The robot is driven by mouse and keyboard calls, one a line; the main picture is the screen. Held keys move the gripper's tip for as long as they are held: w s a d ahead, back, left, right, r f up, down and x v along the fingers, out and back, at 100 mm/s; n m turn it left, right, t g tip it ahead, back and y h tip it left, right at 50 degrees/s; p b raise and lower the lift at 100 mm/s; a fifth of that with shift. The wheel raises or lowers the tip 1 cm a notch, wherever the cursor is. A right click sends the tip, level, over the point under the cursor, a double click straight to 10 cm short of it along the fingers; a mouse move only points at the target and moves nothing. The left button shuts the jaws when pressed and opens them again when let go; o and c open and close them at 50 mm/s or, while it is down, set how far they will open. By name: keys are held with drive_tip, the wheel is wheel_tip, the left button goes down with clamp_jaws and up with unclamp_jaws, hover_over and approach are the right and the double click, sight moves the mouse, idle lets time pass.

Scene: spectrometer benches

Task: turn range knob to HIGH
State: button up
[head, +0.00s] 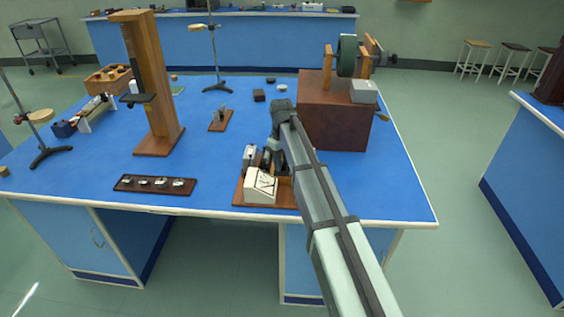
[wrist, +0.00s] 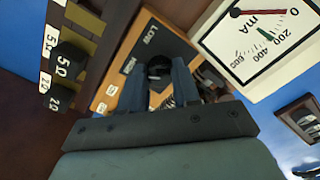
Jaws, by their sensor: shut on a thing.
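The range knob (wrist: 159,65) is dark and round, on a wooden panel with a dark plate marked LOW (wrist: 150,36) and a smaller label (wrist: 127,66) that seems to read HIGH. My gripper (wrist: 163,82) is shut on the knob, with one finger on each side of it. The fingers hide much of the knob, and I cannot tell which way it points. In the head view my gripper (head: 270,158) is low over the meter unit on the blue bench, and the knob is hidden behind my arm and the white meter (head: 261,186).
The mA meter (wrist: 262,38) is close on the right in the wrist view. Black resistor blocks (wrist: 68,60) marked in ohms stand on the left. A brown box (head: 335,118) with a wheel stands right of my arm. A dark strip (head: 128,183) with small parts lies at left.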

drive_tip(key=shift+n, duration=0.6)
drive_tip(key=o, duration=1.1)
drive_tip(key=shift+c, duration=0.2)
